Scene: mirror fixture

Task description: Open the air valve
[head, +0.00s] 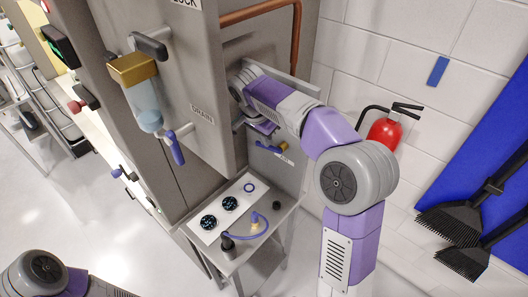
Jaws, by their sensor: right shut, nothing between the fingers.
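The air valve (270,148) sits low on the side panel of the grey cabinet, with a blue lever and a brass-coloured body above an "AIR" label (285,159). Its lever lies roughly across the panel, pointing left from the brass part. My right arm reaches in from the lower right, and its wrist is close to the cabinet above the valve. My right gripper (261,126) is just above and left of the lever, shut and empty. I cannot tell whether it touches the lever. My left gripper is out of view; only part of my left arm shows at the bottom left.
A drain valve with a blue handle (175,148) hangs under a clear bowl (144,104) at the left. A small metal table (228,266) with a white panel and blue hose stands below. A fire extinguisher (385,132) and black brooms (462,222) are at right.

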